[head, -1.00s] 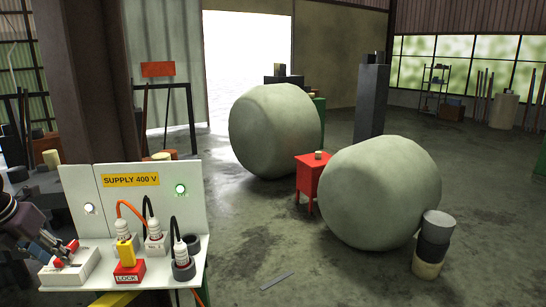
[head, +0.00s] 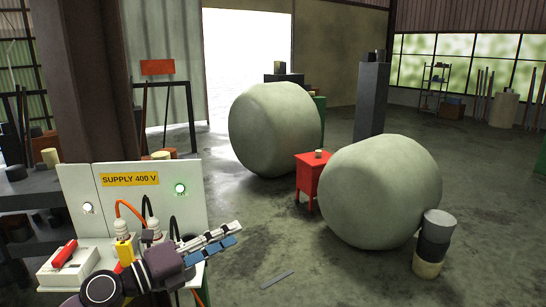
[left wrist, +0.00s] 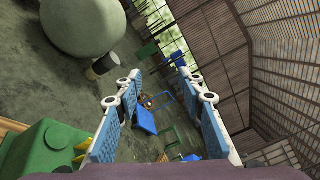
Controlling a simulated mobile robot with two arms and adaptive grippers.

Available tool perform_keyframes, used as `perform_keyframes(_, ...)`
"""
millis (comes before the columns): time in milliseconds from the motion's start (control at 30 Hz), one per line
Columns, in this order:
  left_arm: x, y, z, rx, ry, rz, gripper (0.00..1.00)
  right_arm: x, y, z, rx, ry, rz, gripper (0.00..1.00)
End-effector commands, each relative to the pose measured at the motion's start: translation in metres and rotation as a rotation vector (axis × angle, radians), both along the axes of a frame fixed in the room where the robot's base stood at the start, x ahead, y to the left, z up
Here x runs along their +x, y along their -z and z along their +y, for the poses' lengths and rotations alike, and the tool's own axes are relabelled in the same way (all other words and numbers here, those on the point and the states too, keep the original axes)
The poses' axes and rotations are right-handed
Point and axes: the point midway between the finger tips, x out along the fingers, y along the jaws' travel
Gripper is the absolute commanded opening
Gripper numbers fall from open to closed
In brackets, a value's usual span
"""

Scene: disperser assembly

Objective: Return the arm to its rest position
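My left gripper (head: 236,232) reaches in front of the right part of the supply panel (head: 80,190), its fingers pointing right and slightly up. In the left wrist view the gripper (left wrist: 159,74) is open, with blue pads apart and nothing between them. A red handle (head: 65,253) stands tilted on a white switch box (head: 68,267) at the panel's left, apart from the gripper. My arm hides part of the panel's shelf, including most of the red lock block and the right plug. My right gripper is in neither view.
The floor between panel and tanks is mostly clear.

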Motion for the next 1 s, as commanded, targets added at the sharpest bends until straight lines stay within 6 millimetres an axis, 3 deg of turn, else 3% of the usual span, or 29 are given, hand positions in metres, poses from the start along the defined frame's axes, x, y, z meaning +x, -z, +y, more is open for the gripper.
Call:
perform_keyframes(33, -0.006, -0.007, -0.007, -0.149, -0.041, 0.029, 0.36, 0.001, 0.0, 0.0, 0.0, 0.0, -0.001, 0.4)
perform_keyframes(100, -0.008, -0.015, -0.002, -0.345, -0.126, 0.079, 0.36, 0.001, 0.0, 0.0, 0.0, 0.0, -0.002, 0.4)
perform_keyframes(233, -0.012, -0.003, 0.031, -0.678, -0.33, 0.23, 0.36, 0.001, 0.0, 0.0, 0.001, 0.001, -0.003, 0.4)
perform_keyframes(367, -0.027, 0.049, 0.077, -0.951, -0.584, 0.44, 0.36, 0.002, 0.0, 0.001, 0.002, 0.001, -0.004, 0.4)
perform_keyframes(433, -0.045, 0.09, 0.099, -1.071, -0.735, 0.576, 0.36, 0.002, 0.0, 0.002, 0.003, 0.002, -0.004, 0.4)
perform_keyframes(567, -0.097, 0.171, 0.125, -1.219, -1.007, 0.839, 0.36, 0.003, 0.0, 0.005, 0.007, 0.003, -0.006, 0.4)
perform_keyframes(700, -0.17, 0.242, 0.131, -1.289, -1.257, 1.107, 0.36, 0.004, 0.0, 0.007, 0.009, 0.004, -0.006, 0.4)
perform_keyframes(800, -0.218, 0.273, 0.127, -1.301, -1.389, 1.261, 0.36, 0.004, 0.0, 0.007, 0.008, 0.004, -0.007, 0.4)
perform_keyframes(1000, -0.296, 0.308, 0.114, -1.281, -1.576, 1.496, 0.36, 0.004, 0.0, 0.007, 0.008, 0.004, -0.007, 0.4)
